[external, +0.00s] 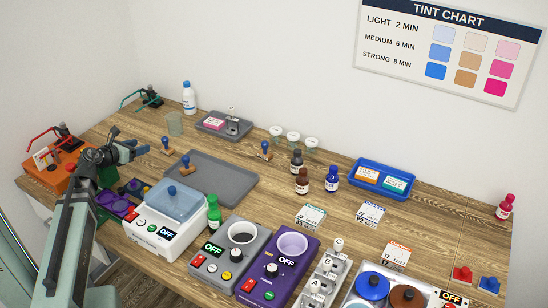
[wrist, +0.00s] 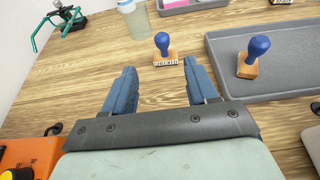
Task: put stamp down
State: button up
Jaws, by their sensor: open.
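A stamp with a blue knob handle and wooden base (external: 166,148) stands upright on the wooden table, left of the large grey tray (external: 228,187). In the wrist view this stamp (wrist: 163,50) is just beyond my fingertips, roughly centred between them, with a lettered strip facing me. A second blue-handled stamp (external: 186,167) stands on the tray's left part; it also shows in the wrist view (wrist: 254,57). A third stamp (external: 265,151) stands on the wood behind the tray. My gripper (wrist: 160,78) is open and empty, its jaws apart over bare wood.
An orange device (external: 62,160) is at left, a teal stand (external: 142,100) behind it. A clear beaker (external: 174,123) and a smaller grey tray (external: 224,125) stand at the back. A white machine (external: 165,215) and green bottle (external: 214,214) are in front. Wood around the near stamp is free.

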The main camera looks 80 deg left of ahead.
notch_tip(320, 180, up, 5)
send_near(165, 139)
jog(key=x, duration=0.3)
jog(key=f+x, duration=0.1)
jog(key=x, duration=0.1)
jog(key=shift+s+a+f, duration=0.15)
jog(key=shift+s+a, duration=0.05)
jog(key=shift+a, duration=0.1)
jog(key=shift+r+x, duration=0.15)
jog(key=shift+x, duration=1.15)
jog(key=shift+r+x, duration=0.15)
jog(key=shift+x, duration=1.15)
jog(key=shift+a, duration=0.15)
jog(key=shift+c, duration=0.2)
jog(key=c, duration=1)
jog(key=shift+r, duration=0.15)
